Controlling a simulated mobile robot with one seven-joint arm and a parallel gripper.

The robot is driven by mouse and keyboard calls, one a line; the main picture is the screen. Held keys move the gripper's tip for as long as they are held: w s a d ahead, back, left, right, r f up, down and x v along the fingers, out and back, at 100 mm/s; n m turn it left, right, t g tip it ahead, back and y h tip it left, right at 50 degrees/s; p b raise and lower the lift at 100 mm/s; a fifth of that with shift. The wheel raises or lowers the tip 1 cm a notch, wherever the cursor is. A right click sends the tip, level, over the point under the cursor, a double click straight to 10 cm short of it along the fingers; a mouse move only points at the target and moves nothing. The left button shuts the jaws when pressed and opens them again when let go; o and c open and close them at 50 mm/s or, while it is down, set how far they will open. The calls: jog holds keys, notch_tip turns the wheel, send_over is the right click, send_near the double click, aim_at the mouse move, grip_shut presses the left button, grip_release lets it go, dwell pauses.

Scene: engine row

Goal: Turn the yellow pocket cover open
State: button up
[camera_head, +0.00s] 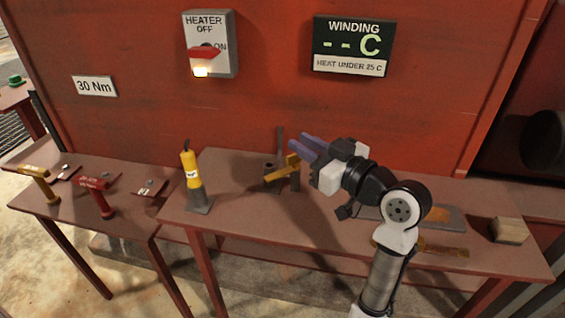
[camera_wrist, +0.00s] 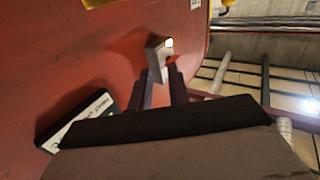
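A yellow piece (camera_head: 281,172), which looks like the pocket cover, sits tilted beside a dark upright post on the middle bench. Part of it is close behind my gripper in the picture. I cannot tell from here whether it is open or shut. My gripper (camera_head: 306,147) has purple fingers pointing left, just above and right of the yellow piece. In the wrist view the gripper (camera_wrist: 164,82) has its two fingers apart with nothing held between them. The yellow piece cannot be made out between the fingers there.
A yellow-and-grey tool (camera_head: 192,182) stands left on the bench (camera_head: 235,228). A red-handled tool (camera_head: 98,192) is on the left table. A wooden block (camera_head: 509,230) lies at the right end. The heater switch box (camera_head: 210,45) and winding display (camera_head: 352,46) are on the red wall.

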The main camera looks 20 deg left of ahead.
jog(key=s+a+r+n+g, duration=0.1)
jog(key=a+r, duration=0.1)
jog(key=s+a+r+n+g+p, duration=0.1)
jog(key=a+r, duration=0.1)
jog(key=r, duration=0.1)
jog(key=s+a+r+g, duration=0.1)
jog(key=a+r+g, duration=0.1)
jog(key=a+r, duration=0.1)
jog(key=shift+a+n+h+p, duration=0.1)
jog(key=shift+n+h+p, duration=0.25)
jog(key=shift+n+h, duration=0.05)
grip_shut()
jog(key=s+a+r+g+h+p, duration=0.1)
jog(key=s+a+h+p, duration=0.15)
jog(key=a, duration=0.25)
jog(key=w+d+f+m+h+p, duration=0.3)
jog(key=w+d+f+m+h, duration=0.35)
jog(key=f+h, duration=0.35)
jog(key=shift+n+h, duration=0.25)
jog(key=shift+n, duration=0.3)
jog(key=x, duration=0.6)
jog(key=a+p+x, duration=0.1)
jog(key=x, duration=0.2)
jog(key=shift+w, duration=0.35)
